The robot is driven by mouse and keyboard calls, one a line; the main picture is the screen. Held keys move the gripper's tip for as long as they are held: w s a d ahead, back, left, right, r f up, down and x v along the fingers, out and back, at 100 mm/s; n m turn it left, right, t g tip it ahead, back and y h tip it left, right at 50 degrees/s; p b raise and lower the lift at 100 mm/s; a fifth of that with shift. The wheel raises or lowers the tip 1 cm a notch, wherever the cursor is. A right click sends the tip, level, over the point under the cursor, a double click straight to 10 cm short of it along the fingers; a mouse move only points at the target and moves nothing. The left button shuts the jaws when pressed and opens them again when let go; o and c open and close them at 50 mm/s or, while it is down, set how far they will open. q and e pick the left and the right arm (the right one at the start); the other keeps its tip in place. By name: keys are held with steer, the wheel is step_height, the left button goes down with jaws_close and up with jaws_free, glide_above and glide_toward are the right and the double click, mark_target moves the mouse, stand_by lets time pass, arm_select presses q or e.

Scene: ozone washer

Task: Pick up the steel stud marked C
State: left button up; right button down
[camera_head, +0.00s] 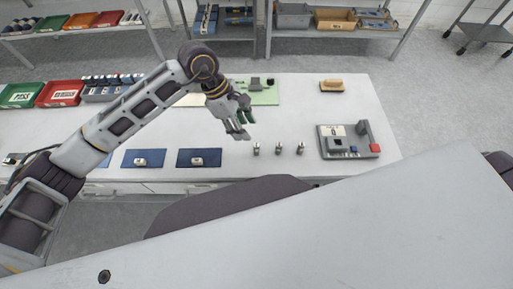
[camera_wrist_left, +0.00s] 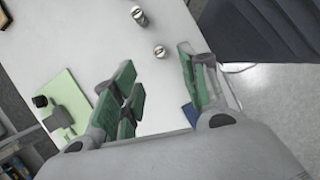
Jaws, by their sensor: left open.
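Three small steel studs stand in a row near the table's front edge in the head view: a left one (camera_head: 256,148), a middle one (camera_head: 278,149) and a right one (camera_head: 300,148). Their letters are too small to read, so I cannot tell which is C. My left gripper (camera_head: 239,131) is open and empty, just left of and behind the left stud. In the left wrist view two studs show, one farther (camera_wrist_left: 140,16) and one nearer (camera_wrist_left: 160,51), beyond the open green-padded fingers (camera_wrist_left: 157,68). My right gripper is out of view.
Blue mats (camera_head: 198,158) lie left of the studs, each with a small part. A grey fixture tray (camera_head: 349,152) stands right of them. A green board (camera_head: 263,95) and a brown-topped block (camera_head: 332,86) lie farther back. The table's middle between them is clear.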

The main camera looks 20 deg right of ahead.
arm_select(q)
glide_above(255, 144)
steer(key=a, duration=0.2)
steer(key=f, duration=0.4)
steer(key=shift+w+d+f, duration=0.1)
steer(key=shift+w, duration=0.3)
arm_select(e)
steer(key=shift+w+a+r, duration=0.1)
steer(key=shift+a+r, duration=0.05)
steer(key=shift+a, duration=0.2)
arm_select(q)
steer(key=shift+f, duration=0.1)
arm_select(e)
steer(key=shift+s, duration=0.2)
arm_select(q)
steer(key=shift+d+f, duration=0.1)
steer(key=shift+f, duration=0.05)
steer(key=shift+p+x, duration=0.6)
steer(key=shift+x, duration=0.95)
steer(key=shift+s+d+f, duration=0.1)
steer(key=shift+d+f, duration=0.05)
steer(key=shift+f, duration=0.65)
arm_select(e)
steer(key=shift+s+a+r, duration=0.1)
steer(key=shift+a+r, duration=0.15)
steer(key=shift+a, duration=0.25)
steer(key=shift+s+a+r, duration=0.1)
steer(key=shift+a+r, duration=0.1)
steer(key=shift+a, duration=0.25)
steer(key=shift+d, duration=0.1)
